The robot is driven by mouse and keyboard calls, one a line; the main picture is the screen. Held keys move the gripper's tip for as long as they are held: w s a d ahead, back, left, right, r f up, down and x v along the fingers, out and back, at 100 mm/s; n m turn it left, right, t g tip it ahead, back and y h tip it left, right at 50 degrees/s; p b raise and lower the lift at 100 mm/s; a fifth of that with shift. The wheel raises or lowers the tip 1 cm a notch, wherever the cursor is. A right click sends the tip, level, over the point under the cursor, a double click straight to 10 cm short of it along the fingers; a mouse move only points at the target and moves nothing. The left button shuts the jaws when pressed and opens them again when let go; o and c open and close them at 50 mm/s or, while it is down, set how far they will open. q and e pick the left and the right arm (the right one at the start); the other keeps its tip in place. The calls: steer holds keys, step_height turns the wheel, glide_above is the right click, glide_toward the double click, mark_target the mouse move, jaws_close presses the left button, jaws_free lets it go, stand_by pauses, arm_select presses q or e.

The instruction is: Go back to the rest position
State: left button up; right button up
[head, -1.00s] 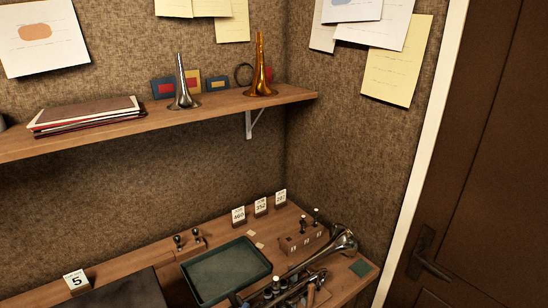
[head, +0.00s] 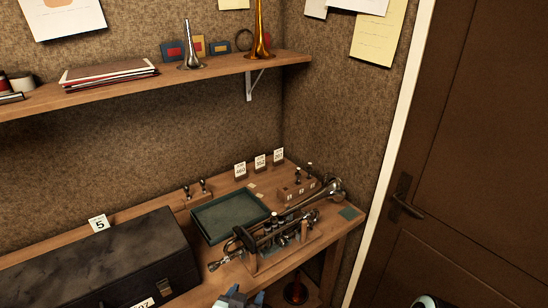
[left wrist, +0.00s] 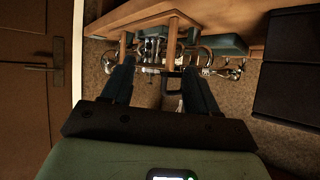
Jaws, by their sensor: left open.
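My left gripper (head: 238,298) shows at the bottom edge of the head view, in front of the bench and partly cut off. In the left wrist view its two dark fingers (left wrist: 158,75) are spread apart with nothing held between them. Beyond the fingers, a silver trumpet (left wrist: 222,72) shows on a wooden stand. In the head view the trumpet (head: 335,190) lies at the right part of the bench (head: 202,282). My right gripper is not in view.
A dark case (head: 110,265) stands left on the bench, and a green tray (head: 228,217) lies at its middle. A shelf (head: 110,92) above carries two horn bells and folders. A brown door (head: 470,170) is at right. An amber object (head: 295,292) sits below the bench.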

arm_select(q)
steer(key=s+a+f+n+g+y, duration=0.1)
steer(key=s+a+f+g, duration=0.25)
steer(key=f, duration=0.85)
steer(key=s+a+f+n+g, duration=0.2)
steer(key=s+a+f+g, duration=0.15)
steer(key=f, duration=0.75)
steer(key=s+d+f+n+g+h, duration=0.1)
steer(key=s+f+n+g, duration=0.3)
steer(key=s+f, duration=0.8)
steer(key=s+g+h, duration=0.1)
steer(key=s, duration=0.2)
steer(key=shift+d, duration=0.2)
